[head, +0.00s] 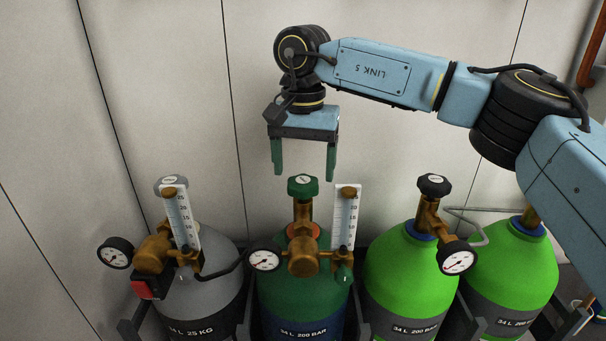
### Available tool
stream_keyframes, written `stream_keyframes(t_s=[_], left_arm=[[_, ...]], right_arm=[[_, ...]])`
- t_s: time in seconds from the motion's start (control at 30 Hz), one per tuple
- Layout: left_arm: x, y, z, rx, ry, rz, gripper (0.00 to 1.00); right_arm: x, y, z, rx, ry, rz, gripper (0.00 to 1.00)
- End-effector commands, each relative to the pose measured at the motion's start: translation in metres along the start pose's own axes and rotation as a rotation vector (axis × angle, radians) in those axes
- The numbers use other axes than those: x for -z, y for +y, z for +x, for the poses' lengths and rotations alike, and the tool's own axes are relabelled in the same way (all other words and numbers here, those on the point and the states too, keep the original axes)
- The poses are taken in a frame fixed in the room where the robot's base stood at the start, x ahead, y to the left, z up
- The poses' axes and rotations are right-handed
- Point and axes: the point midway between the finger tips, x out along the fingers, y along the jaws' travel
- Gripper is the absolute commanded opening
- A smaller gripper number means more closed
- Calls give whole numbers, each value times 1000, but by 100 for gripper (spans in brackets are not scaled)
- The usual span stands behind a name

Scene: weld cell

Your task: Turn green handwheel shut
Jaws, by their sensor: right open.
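The green handwheel (303,186) sits on top of the valve of the dark green cylinder (290,290), near the middle of the head view. My right gripper (303,170) hangs from the arm that comes in from the right. Its two green fingers point down, apart and empty, above the green handwheel, one to the left and one to the right of it in the picture. The fingertips appear a little above the wheel, and I see no contact. My left gripper is not in the head view.
A brass regulator (303,258) with a gauge (264,260) and a flowmeter tube (345,215) stands close beside the handwheel. A grey cylinder (200,300) with a grey handwheel (171,185) is left. Light green cylinders (400,275) stand right, one with a black handwheel (434,185). A pale wall (170,80) is behind.

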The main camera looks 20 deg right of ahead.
Motion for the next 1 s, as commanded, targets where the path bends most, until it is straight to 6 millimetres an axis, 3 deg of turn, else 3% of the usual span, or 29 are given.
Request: stream_keyframes(t_s=[0.03,0.17,0.57,0.9,1.0], left_arm=[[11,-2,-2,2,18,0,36],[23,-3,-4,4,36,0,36],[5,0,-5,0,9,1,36],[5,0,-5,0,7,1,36],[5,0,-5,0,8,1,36]], right_arm=[[-1,0,8,-1,-2,-1,76],[0,0,22,0,-1,0,76],[0,0,30,2,0,0,76],[0,0,30,2,0,0,32],[0,0,30,2,0,1,31]])
